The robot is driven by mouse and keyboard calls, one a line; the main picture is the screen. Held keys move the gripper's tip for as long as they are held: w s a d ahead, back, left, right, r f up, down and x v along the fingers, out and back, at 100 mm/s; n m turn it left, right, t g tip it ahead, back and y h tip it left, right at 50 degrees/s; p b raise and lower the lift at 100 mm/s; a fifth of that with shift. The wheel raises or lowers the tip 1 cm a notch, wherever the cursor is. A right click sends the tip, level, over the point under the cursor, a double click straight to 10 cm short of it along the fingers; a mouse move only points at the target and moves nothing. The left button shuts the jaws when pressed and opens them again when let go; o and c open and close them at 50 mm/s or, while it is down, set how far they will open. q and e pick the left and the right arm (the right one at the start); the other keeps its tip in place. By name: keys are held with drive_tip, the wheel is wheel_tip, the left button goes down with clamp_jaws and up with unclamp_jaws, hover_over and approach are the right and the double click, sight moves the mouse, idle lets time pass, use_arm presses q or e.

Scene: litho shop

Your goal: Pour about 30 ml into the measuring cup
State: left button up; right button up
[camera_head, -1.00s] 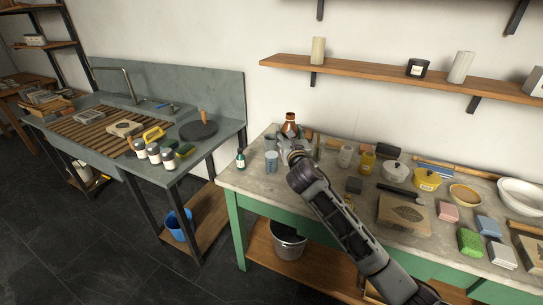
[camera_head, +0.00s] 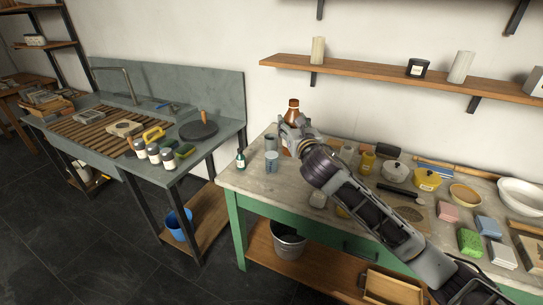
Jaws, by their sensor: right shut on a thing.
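My right gripper (camera_head: 292,132) is shut on a brown bottle (camera_head: 293,107) with a reddish-brown top, near the back left of the green-framed workbench (camera_head: 240,180). The bottle looks about upright; the gripper hides its lower part. A translucent bluish cup (camera_head: 272,162), likely the measuring cup, stands on the bench just left of and in front of the gripper. A similar greyish cup (camera_head: 271,143) stands behind it. Any liquid level is too small to tell. My left gripper is out of view.
To the right are a white pot (camera_head: 396,172), a yellow pot (camera_head: 427,179), sponges and blocks. A sink unit (camera_head: 165,130) is at left, and a shelf (camera_head: 390,75) hangs above the bench.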

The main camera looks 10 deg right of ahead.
drive_tip(key=s+f, duration=0.1)
drive_tip(key=s+d+f, duration=0.1)
drive_tip(key=shift+s, duration=0.3)
drive_tip(key=s+d+f, duration=0.1)
drive_tip(key=s+f, duration=0.2)
drive_tip(key=f, duration=0.4)
drive_tip(key=s+d+f, duration=0.2)
drive_tip(key=s+f, duration=0.2)
drive_tip(key=f, duration=0.4)
drive_tip(key=s+d+f+h, duration=0.1)
drive_tip(key=s+f, duration=0.3)
drive_tip(key=f, duration=0.4)
drive_tip(key=shift+s+d+m, duration=0.15)
drive_tip(key=shift+s+m, duration=0.05)
drive_tip(key=shift+m, duration=0.2)
idle(0.4)
drive_tip(key=shift+s+f, duration=0.1)
drive_tip(key=shift+s, duration=0.05)
